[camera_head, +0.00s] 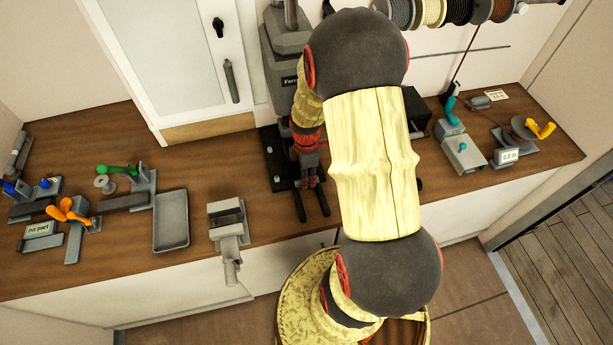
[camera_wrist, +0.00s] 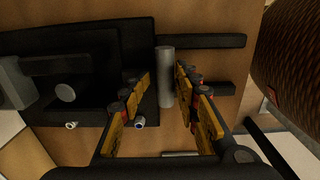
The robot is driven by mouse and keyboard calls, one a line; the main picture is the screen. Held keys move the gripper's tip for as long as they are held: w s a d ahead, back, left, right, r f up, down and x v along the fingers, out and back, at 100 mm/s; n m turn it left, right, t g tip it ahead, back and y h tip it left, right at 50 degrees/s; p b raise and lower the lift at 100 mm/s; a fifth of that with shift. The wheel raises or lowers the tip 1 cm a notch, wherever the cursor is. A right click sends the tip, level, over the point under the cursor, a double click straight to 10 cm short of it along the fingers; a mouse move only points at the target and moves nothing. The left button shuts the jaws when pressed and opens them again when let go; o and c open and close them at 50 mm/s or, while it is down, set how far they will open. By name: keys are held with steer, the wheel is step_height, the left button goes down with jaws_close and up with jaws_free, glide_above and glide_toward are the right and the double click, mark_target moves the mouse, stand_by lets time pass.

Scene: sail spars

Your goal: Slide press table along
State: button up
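The press (camera_head: 288,45) is a grey machine with a black base, standing at the back of the wooden bench. In the wrist view, its dark table or base (camera_wrist: 30,128) lies at left, and two dark rails (camera_wrist: 222,41) run right from it. A grey upright bar or handle (camera_wrist: 172,75) stands at the table's right edge. My gripper (camera_wrist: 165,112) is open, with yellow-lined fingers on either side of this bar and visible gaps. In the head view, my gripper (camera_head: 309,165) is above the rails, and my arm hides part of the press.
A grey vise (camera_head: 228,222) and shallow tray (camera_head: 171,220) are to the left. Jigs with green (camera_head: 117,170) and orange (camera_head: 70,210) handles stand further left. A dark box (camera_head: 417,110) and measuring devices (camera_head: 463,150) are to the right. Spools (camera_head: 455,10) hang above.

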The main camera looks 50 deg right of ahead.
steer(key=shift+s+a+f, duration=0.2)
steer(key=shift+s, duration=0.15)
steer(key=shift+c, duration=0.7)
steer(key=c, duration=0.5)
steer(key=shift+o, duration=0.2)
steer(key=shift+s, duration=0.1)
steer(key=shift+w+d+f, duration=0.15)
steer(key=shift+w+d, duration=0.2)
steer(key=shift+w, duration=0.35)
steer(key=shift+c, duration=0.2)
steer(key=o, duration=1.1)
steer(key=shift+w+d, duration=0.1)
steer(key=shift+w, duration=0.05)
steer(key=shift+o, duration=0.3)
steer(key=shift+w, duration=0.1)
steer(key=shift+d+r, duration=0.1)
steer(key=shift+r, duration=0.15)
